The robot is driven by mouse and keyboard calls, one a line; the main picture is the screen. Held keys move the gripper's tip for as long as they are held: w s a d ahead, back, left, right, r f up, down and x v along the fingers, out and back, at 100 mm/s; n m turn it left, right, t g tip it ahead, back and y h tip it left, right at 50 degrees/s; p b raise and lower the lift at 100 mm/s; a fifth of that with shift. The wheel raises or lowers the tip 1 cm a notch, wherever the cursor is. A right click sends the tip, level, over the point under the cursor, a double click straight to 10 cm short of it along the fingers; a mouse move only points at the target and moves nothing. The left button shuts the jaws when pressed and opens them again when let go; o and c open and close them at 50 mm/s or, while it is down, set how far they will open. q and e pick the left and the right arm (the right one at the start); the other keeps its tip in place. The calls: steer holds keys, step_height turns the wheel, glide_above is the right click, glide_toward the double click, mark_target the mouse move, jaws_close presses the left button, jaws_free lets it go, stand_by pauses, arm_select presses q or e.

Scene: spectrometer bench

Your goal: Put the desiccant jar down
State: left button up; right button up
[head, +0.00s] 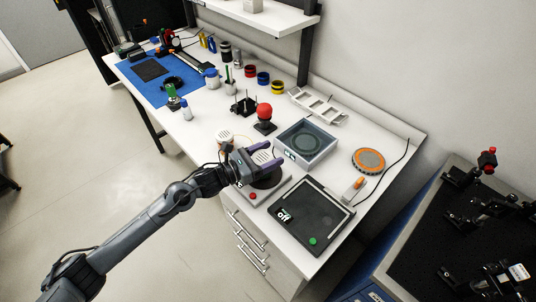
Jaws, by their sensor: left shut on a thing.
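My left gripper (263,157) reaches in from the lower left, with purple fingers shut on a pale, light-topped jar (262,157), which I take to be the desiccant jar. The fingers cover most of the jar's sides. In the picture it lies over the far part of a device with a dark round plate (268,180) and a red button. I cannot tell whether the jar touches anything beneath it. A similar pale, dotted-topped thing (225,136) stands just left of the gripper, partly hidden by the arm. My right gripper is not in view.
A grey-blue open box (305,145) stands right of the gripper, and a black panel (313,214) with a green button lies in front. A red-topped stand (264,116) is behind. An orange-rimmed disc (368,161) lies at right. White table (205,127) shows bare left of the stand.

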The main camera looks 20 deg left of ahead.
arm_select(q)
steer(key=shift+f, duration=0.2)
steer(key=o, duration=1.1)
steer(key=shift+r, duration=0.1)
steer(key=shift+r, duration=0.15)
steer(key=shift+s+a, duration=0.2)
steer(key=v, duration=0.9)
steer(key=shift+s+a, duration=0.2)
steer(key=shift+s, duration=0.1)
steer(key=shift+v, duration=0.85)
